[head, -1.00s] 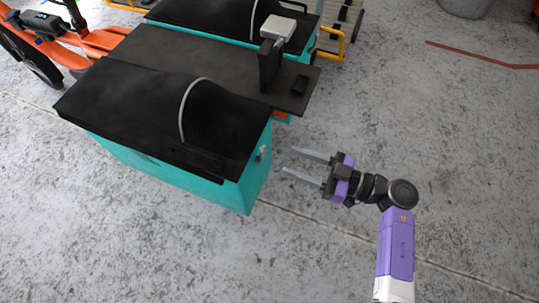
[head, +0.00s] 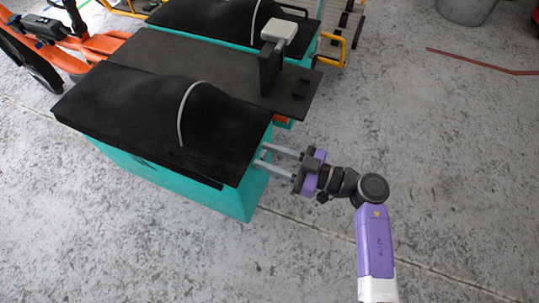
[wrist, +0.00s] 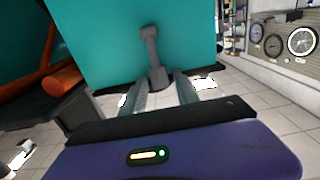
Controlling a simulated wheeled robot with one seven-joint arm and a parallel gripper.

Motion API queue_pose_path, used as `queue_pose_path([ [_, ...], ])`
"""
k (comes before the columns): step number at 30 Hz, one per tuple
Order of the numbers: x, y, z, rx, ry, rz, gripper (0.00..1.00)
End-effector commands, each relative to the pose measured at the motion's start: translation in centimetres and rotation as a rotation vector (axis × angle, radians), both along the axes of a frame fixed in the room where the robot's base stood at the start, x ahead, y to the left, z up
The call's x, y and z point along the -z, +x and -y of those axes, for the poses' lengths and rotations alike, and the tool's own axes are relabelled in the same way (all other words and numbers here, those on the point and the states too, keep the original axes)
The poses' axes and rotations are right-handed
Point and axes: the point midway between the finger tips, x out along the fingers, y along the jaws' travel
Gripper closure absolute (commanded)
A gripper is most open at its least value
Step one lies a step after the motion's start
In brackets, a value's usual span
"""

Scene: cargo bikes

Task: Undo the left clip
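The left clip is a small grey latch (wrist: 151,48) on the end wall of the near teal box (head: 205,190), which has a black cover. In the wrist view the latch stands between the two fingers of my gripper (wrist: 160,80), with its lower end close to them. In the head view my gripper (head: 262,156) reaches the right end of this box from the right. Its fingers are apart, one on each side of the clip's place. The fingers hide most of the clip there. I cannot tell whether they touch it.
A dark flat deck (head: 200,68) with an upright post and grey-white block (head: 279,30) lies behind the near box. A second teal box (head: 215,38) stands beyond. An orange bike frame (head: 95,45) is at upper left.

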Motion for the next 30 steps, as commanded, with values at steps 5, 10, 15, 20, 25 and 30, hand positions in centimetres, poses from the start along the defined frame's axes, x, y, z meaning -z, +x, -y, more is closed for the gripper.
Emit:
queue_pose_path([
  [5, 0.02, -0.02, 0.02, 0.0, 0.0, 0.0, 1.0],
  [10, 0.03, -0.02, 0.03, 0.0, 0.0, 0.0, 1.0],
  [15, 0.05, -0.03, 0.05, 0.0, -0.001, 0.0, 1.0],
  [20, 0.06, -0.03, 0.05, 0.0, -0.001, 0.0, 1.0],
  [25, 0.07, -0.04, 0.07, 0.0, -0.001, 0.0, 1.0],
  [30, 0.08, -0.04, 0.07, 0.0, -0.001, 0.0, 1.0],
])
